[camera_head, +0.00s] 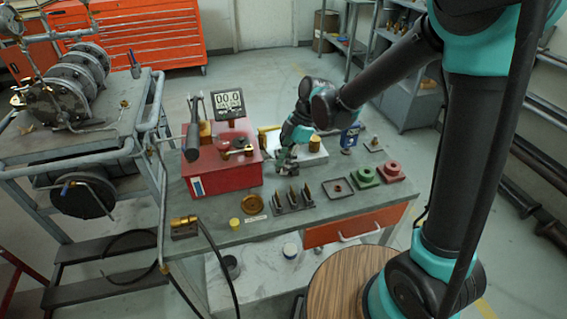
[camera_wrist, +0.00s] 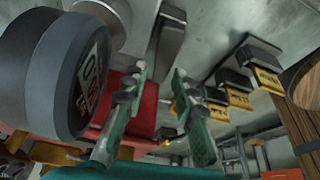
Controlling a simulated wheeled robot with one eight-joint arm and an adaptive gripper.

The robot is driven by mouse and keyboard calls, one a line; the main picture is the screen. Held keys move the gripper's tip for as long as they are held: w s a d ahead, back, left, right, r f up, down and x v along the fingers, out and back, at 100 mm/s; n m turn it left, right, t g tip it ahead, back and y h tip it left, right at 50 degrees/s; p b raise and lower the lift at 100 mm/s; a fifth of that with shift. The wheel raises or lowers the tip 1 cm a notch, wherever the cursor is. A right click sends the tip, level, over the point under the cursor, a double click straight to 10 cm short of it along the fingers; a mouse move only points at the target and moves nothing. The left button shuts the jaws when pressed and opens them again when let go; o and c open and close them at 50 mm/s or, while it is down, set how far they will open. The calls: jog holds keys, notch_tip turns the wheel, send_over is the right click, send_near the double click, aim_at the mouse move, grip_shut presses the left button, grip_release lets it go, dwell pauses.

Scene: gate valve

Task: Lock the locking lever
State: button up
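In the head view a red box (camera_head: 222,172) stands on the workbench, with a black upright lever handle (camera_head: 192,138) at its left side and a brass fitting with a dark knob (camera_head: 238,146) on top. I cannot tell for sure which part is the locking lever. My gripper (camera_head: 286,168) is to the right of the red box, low over the bench and apart from the handle. Part of the red box (camera_wrist: 130,108) shows behind the fingers.
A digital display (camera_head: 228,104) stands behind the box. A rack with several upright pieces (camera_head: 292,200), a square tray (camera_head: 338,188), green (camera_head: 364,175) and red (camera_head: 391,172) blocks occupy the bench. A brass ring (camera_head: 252,204) lies in front. A valve cart (camera_head: 85,140) stands left.

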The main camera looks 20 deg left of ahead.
aim_at(297, 164)
jog(key=shift+o, duration=0.3)
jog(key=v, duration=1.2)
jog(key=shift+c, duration=0.5)
